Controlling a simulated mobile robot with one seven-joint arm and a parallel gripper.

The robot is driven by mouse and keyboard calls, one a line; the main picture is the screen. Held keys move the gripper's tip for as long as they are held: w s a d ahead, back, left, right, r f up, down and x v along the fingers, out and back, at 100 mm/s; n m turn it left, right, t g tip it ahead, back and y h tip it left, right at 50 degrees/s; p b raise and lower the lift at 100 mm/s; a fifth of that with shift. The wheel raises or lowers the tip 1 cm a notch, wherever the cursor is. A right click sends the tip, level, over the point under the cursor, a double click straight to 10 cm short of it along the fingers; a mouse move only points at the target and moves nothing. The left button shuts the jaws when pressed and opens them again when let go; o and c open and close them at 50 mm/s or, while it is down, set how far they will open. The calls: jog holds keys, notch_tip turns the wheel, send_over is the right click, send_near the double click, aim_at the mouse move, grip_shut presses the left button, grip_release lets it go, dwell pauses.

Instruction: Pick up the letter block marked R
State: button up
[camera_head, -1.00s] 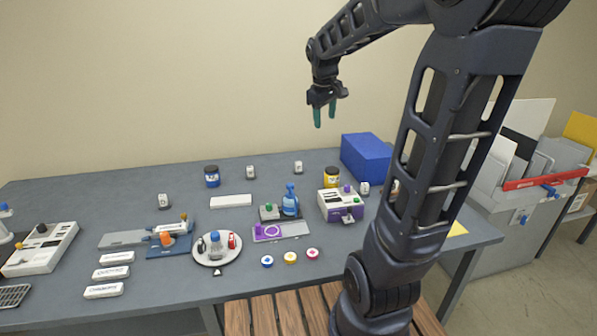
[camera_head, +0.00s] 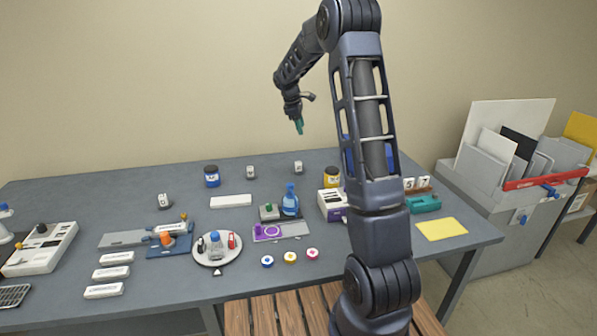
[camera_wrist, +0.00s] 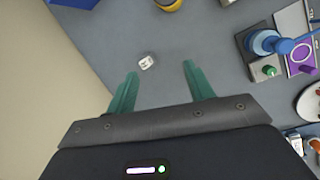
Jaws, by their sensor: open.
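Small white blocks with dark marks stand along the back of the grey table: one at the left (camera_head: 164,200), one in the middle (camera_head: 250,172) and one farther right (camera_head: 298,167). Their letters are too small to read, so I cannot tell which is R. My gripper (camera_head: 299,126) is raised above the back of the table, over the farther right block. In the wrist view my gripper (camera_wrist: 160,69) is open and empty. A white block (camera_wrist: 146,63) shows on the table between the fingertips in that picture, below them and apart.
A dark blue jar (camera_head: 212,177) and a yellow jar (camera_head: 331,177) stand near the back blocks. My arm partly hides the blue box (camera_head: 349,154).

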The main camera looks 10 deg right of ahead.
aim_at(298, 162)
jog(key=w+f+n, duration=0.1)
jog(key=w+f, duration=0.2)
jog(key=f, duration=0.3)
jog(key=w+f+n, duration=0.1)
jog(key=w+f, duration=0.3)
jog(key=f, duration=0.3)
jog(key=w+f+n+g+h, duration=0.1)
jog(key=w+f+n, duration=0.1)
jog(key=w+f, duration=0.2)
jog(key=shift+x, duration=1.35)
jog(key=shift+w+a+f+x, duration=0.1)
jog(key=shift+a+x, duration=0.1)
jog(key=shift+x, duration=0.65)
jog(key=shift+w+a+f+x, duration=0.1)
jog(key=shift+a+x, duration=0.05)
jog(key=shift+x, duration=0.75)
jog(key=shift+w+a+x, duration=0.1)
jog(key=shift+a+x, duration=0.1)
jog(key=shift+x, duration=0.65)
grip_shut()
jog(key=shift+r, duration=0.1)
